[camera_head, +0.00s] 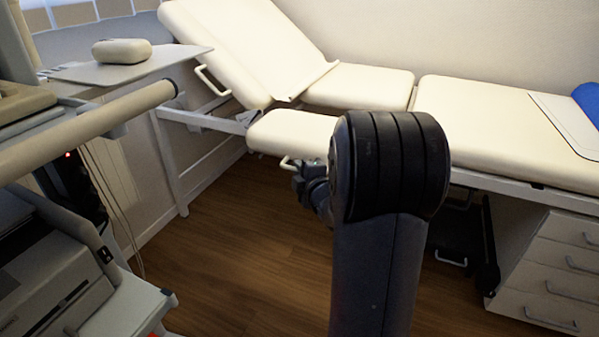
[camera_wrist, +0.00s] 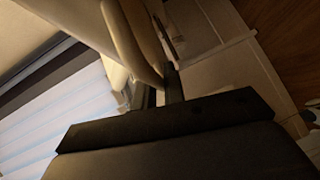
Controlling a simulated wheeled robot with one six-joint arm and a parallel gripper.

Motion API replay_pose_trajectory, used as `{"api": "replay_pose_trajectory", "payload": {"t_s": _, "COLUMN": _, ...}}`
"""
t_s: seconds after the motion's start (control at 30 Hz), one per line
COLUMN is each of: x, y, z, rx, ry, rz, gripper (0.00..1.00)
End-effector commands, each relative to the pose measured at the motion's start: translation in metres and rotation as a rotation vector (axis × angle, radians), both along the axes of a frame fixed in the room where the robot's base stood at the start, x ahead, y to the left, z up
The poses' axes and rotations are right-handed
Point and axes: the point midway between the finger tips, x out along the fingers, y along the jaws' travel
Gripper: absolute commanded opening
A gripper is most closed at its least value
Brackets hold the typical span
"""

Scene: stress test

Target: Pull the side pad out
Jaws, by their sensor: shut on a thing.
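The side pad (camera_head: 285,131) is a cream cushion sticking out from the near side of the examination couch, below its raised backrest. A small pale handle (camera_head: 287,161) shows under its front edge. My gripper (camera_head: 297,172) is at this handle and shut on it; my own arm hides part of the gripper and the pad's right end. In the wrist view, a pale curved piece, seemingly the handle (camera_wrist: 141,42), runs down to my dark gripper (camera_wrist: 163,90). The exact contact is hard to see there.
The couch (camera_head: 490,125) runs along the wall with its backrest (camera_head: 245,45) raised. A cart with equipment (camera_head: 60,270) stands at left, drawers (camera_head: 560,270) at right. The wooden floor (camera_head: 235,270) between is clear.

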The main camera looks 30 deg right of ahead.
Motion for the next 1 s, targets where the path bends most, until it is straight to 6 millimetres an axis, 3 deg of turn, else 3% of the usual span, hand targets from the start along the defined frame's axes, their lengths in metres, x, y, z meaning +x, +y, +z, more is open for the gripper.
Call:
{"api": "replay_pose_trajectory", "payload": {"t_s": 0.23, "x": 0.000, "y": 0.000, "z": -0.001, "rx": 0.001, "ry": 0.003, "rz": -0.001, "gripper": 0.00}}
{"api": "replay_pose_trajectory", "payload": {"t_s": 0.27, "x": 0.000, "y": 0.000, "z": -0.001, "rx": 0.001, "ry": 0.003, "rz": -0.001, "gripper": 0.12}}
{"api": "replay_pose_trajectory", "payload": {"t_s": 0.5, "x": 0.000, "y": 0.000, "z": -0.001, "rx": 0.001, "ry": 0.001, "rz": -0.001, "gripper": 0.32}}
{"api": "replay_pose_trajectory", "payload": {"t_s": 0.8, "x": -0.003, "y": 0.000, "z": 0.001, "rx": 0.001, "ry": 0.001, "rz": -0.001, "gripper": 0.32}}
{"api": "replay_pose_trajectory", "payload": {"t_s": 1.0, "x": -0.027, "y": 0.003, "z": 0.006, "rx": 0.001, "ry": 0.001, "rz": -0.003, "gripper": 0.32}}
